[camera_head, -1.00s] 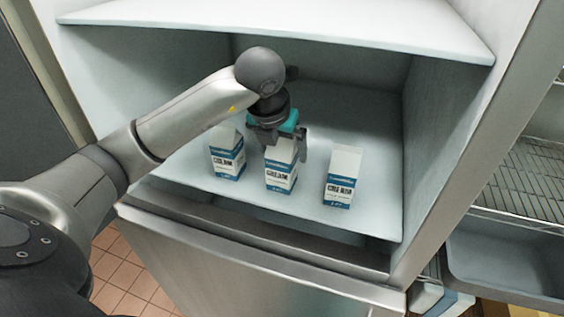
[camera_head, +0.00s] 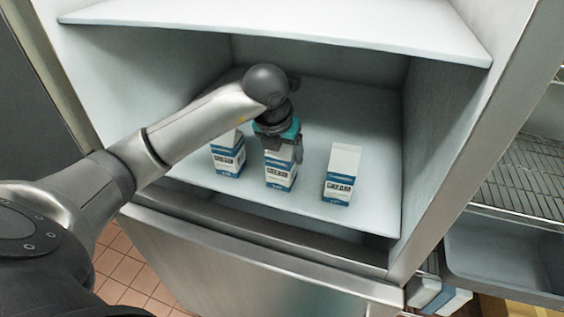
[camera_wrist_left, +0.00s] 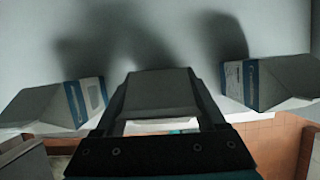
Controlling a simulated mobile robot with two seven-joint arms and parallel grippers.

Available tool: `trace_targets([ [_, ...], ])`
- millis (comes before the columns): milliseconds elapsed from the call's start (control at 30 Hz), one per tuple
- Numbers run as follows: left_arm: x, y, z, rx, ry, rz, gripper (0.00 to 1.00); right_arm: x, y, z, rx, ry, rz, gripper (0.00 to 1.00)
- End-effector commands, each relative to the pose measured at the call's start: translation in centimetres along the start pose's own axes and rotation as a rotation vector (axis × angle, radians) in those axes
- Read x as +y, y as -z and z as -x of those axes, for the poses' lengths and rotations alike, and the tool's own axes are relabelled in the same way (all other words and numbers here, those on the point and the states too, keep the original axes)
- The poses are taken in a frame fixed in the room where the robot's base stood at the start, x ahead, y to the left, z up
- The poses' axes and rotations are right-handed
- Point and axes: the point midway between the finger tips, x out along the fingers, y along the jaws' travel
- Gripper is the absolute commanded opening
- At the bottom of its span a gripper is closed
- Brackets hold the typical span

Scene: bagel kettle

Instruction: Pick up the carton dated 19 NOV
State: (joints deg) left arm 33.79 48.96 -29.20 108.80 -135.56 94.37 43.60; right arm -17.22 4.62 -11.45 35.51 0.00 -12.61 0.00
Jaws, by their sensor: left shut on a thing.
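Three white and blue cream cartons stand in a row on the fridge shelf (camera_head: 225,187). The left carton (camera_head: 228,158) is partly behind my arm. The middle carton (camera_head: 279,176) has its top inside my left gripper (camera_head: 280,150), which is shut on it. The right carton (camera_head: 342,176) stands free. Date prints are too small to read, so I cannot tell which carton says 19 NOV. In the left wrist view the held carton (camera_wrist_left: 162,92) fills the space between the fingers, with a carton on each side (camera_wrist_left: 50,106) (camera_wrist_left: 270,82). My right gripper is not in view.
An upper shelf (camera_head: 300,28) hangs above the cartons, and a side wall (camera_head: 440,130) closes the right. A wire rack (camera_head: 520,170) and a grey bin (camera_head: 510,262) are outside at right. The shelf behind the cartons looks clear.

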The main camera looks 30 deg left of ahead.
Motion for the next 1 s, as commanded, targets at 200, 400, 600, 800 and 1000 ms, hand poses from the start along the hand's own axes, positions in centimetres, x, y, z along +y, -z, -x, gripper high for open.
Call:
trace_targets([
  [200, 0.03, -0.05, 0.04, -0.001, 0.0, 0.001, 0.23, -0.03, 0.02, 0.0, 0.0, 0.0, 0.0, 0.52],
  [400, 0.04, -0.06, 0.05, -0.002, -0.001, 0.001, 0.01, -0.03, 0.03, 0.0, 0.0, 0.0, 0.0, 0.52],
  [600, 0.05, -0.07, 0.06, -0.002, -0.001, 0.001, 0.0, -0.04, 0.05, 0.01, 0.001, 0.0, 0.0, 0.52],
  [800, 0.04, -0.2, 0.16, -0.006, 0.0, 0.001, 0.0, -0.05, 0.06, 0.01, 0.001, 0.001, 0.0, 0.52],
  [1000, 0.45, -0.6, 0.58, -0.007, -0.001, 0.001, 0.0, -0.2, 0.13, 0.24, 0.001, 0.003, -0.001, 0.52],
])
